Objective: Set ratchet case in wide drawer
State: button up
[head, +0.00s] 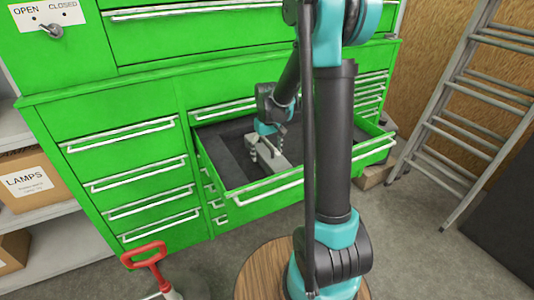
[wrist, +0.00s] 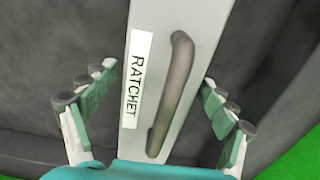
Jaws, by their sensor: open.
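The ratchet case (head: 276,160) is a grey box inside the open wide green drawer (head: 262,188) in the head view. In the wrist view the case (wrist: 190,25) is a long light-grey block with a white RATCHET label and a dark bar handle (wrist: 172,95). My gripper (head: 268,146) is down inside the drawer at the case. In the wrist view my gripper (wrist: 158,76) is open, one finger on each side of the case, with gaps between the fingers and its sides. The case's underside is hidden, so its contact with the drawer floor cannot be told.
The drawer's dark floor has free room around the case. Closed green drawers (head: 135,175) stand to the left. A metal ladder (head: 470,110) leans at the right. A round wooden top (head: 262,275) and a red handle (head: 147,255) are in front.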

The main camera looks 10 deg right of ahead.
notch_tip(320, 180, up, 12)
jog(key=shift+r, duration=0.1)
dwell(0.5)
jog(key=shift+s, duration=0.15)
